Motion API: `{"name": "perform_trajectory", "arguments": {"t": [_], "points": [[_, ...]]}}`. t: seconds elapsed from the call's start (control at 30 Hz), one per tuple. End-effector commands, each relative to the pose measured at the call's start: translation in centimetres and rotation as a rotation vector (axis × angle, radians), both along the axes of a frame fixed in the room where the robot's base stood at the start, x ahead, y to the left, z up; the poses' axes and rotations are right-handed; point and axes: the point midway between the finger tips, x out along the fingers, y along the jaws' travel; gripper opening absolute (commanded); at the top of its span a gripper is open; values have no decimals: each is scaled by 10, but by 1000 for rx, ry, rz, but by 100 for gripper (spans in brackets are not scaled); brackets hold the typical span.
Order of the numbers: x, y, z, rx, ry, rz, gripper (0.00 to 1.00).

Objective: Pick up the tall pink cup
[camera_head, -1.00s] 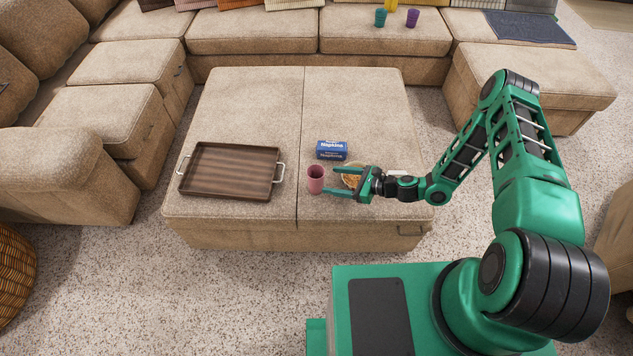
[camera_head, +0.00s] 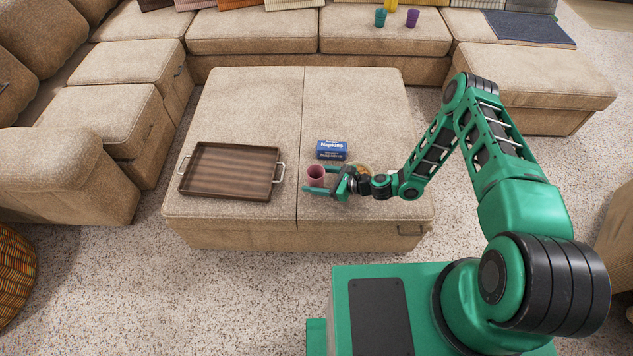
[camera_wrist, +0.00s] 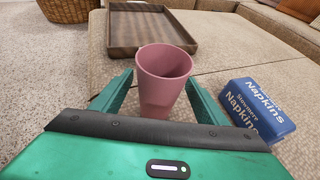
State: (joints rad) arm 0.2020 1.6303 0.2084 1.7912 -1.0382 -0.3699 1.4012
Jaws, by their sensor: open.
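The tall pink cup (camera_head: 316,174) stands upright on the beige ottoman (camera_head: 250,100), near its middle seam. In the wrist view the pink cup (camera_wrist: 162,80) is between the two green fingers, with its open rim facing up. My gripper (camera_head: 318,180) reaches in from the right at cup height, and its fingers lie on either side of the cup. It also shows in the wrist view (camera_wrist: 158,98), open, with a visible gap on the left of the cup and a smaller one on the right. The lower part of the cup is partly hidden by my gripper.
A blue napkin box (camera_head: 331,150) stands just behind the cup. A bowl (camera_head: 357,170) is partly hidden behind my gripper. A brown wooden tray (camera_head: 230,146) with metal handles lies to the left. The ottoman's far part is clear. Several cups stand on the far sofa.

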Motion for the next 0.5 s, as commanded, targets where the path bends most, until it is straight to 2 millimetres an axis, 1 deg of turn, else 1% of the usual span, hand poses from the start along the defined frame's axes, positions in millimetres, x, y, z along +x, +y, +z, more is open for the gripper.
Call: {"name": "perform_trajectory", "arguments": {"t": [0.03, 0.07, 0.1, 0.17, 0.2, 0.23, 0.5], "points": [[0, 0, 0, 0, 0, 0, 67], [0, 0, 0, 0, 0, 0, 60], [0, 0, 0, 0, 0, 0, 51], [0, 0, 0, 0, 0, 0, 36], [0, 0, 0, 0, 0, 0, 27], [0, 0, 0, 0, 0, 0, 25], [0, 0, 0, 0, 0, 0, 25]]}}
